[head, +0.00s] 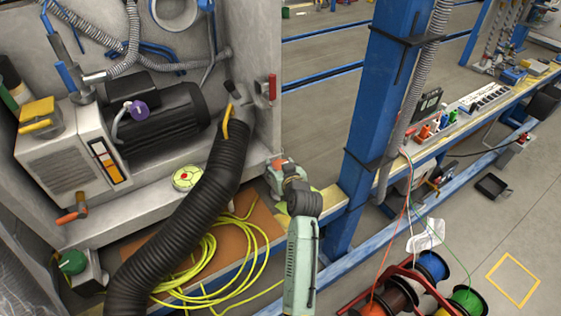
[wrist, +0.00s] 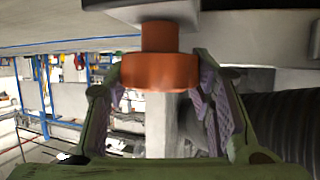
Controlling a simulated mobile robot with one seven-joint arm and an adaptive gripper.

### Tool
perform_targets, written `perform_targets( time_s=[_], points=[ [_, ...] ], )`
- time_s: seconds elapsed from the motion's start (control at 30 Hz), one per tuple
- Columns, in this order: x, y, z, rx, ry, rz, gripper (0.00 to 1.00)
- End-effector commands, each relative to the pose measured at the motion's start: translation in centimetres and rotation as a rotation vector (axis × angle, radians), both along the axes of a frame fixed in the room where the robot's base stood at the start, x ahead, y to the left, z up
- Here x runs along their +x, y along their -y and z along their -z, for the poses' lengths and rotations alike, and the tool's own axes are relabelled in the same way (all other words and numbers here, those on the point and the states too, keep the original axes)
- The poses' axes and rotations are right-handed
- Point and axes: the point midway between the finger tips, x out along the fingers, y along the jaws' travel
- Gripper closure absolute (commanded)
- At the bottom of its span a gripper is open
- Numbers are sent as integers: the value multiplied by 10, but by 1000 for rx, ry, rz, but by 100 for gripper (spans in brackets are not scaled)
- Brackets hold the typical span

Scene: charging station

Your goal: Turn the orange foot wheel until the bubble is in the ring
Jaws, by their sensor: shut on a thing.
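The orange foot wheel (wrist: 160,72) hangs on a short orange stem under a grey plate in the wrist view. My gripper (wrist: 162,88) has one finger on each side of it, shut on its rim. In the head view my gripper (head: 279,167) is at the right end of the machine's ledge, and its fingers and the wheel are hard to make out there. A round level (head: 187,177) with a yellow-green face and a red mark lies on the ledge. It is too small to tell where the bubble sits against the ring.
A thick black corrugated hose (head: 190,215) runs just left of my arm. A yellow cable (head: 205,265) lies coiled below the ledge. A blue post (head: 375,95) stands to the right. Cable reels (head: 390,292) stand at the bottom right. Another orange part (head: 73,213) is at the left.

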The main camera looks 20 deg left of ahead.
Motion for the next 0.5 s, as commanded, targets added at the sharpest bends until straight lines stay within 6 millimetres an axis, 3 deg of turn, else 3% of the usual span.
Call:
perform_targets(
  time_s=[0.5],
  points=[
    [-1, -4, 3, -1, 2, 471, 79]
  ],
)
